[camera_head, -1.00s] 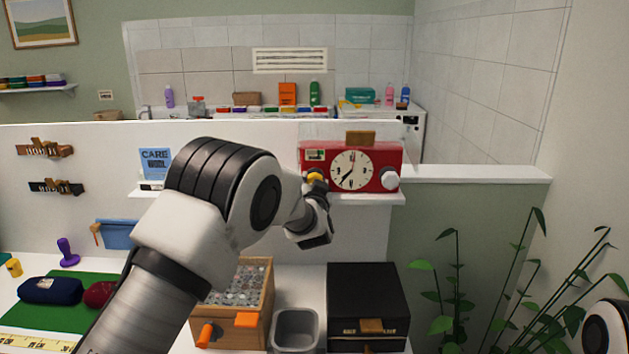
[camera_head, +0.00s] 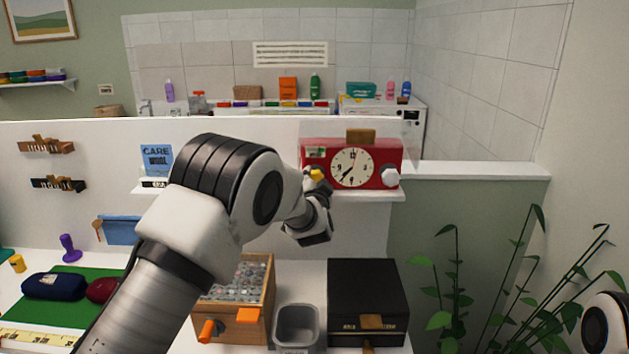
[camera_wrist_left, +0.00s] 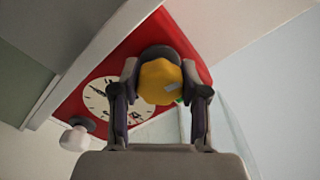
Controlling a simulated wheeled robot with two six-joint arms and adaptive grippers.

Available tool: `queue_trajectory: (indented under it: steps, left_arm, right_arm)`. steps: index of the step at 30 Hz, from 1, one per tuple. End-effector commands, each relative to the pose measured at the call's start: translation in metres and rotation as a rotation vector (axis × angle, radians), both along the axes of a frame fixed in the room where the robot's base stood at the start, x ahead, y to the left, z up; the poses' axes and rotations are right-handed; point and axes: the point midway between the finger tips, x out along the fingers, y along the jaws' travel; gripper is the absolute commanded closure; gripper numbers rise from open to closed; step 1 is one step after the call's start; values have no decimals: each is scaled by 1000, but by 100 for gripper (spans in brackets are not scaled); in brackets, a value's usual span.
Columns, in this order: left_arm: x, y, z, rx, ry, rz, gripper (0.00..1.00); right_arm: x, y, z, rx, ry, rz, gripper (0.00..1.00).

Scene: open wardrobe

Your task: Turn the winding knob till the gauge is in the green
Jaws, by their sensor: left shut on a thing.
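The red clock box (camera_head: 390,158) stands on a white shelf, with a white dial (camera_head: 352,167) and a white knob (camera_head: 390,178) at its right. The yellow winding knob (camera_head: 317,174) is on its left front. In the left wrist view, the yellow knob (camera_wrist_left: 160,82) sits between the fingers of my left gripper (camera_wrist_left: 160,92), which is shut on it. The gauge (camera_head: 316,153) is a small window above the knob; its reading is too small to tell. In the wrist view a bit of green shows beside the knob. My right gripper is out of view.
Below the shelf (camera_head: 370,194) stand a wooden box (camera_head: 268,290) of small grey pieces, a grey bin (camera_head: 297,325) and a black box (camera_head: 365,290). A blue care card (camera_head: 157,160) stands left of my arm. Plants (camera_head: 455,270) fill the lower right.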

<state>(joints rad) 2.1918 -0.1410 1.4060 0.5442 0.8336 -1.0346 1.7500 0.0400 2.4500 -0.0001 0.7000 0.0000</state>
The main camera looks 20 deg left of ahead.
Motion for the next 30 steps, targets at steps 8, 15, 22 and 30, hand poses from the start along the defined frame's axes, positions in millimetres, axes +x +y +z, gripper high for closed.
queue_trajectory:
  steps: [8,15,22,30]
  left_arm:
    - [0,0,3,-1,-6,0,30]
    - [-2,-1,1,-2,-2,0,30]
    - [-40,-13,1,2,0,-1,30]
    - [-101,-30,1,2,-2,-2,30]
  right_arm:
    - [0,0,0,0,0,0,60]
    - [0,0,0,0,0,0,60]
    - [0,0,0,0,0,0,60]
    - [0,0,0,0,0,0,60]
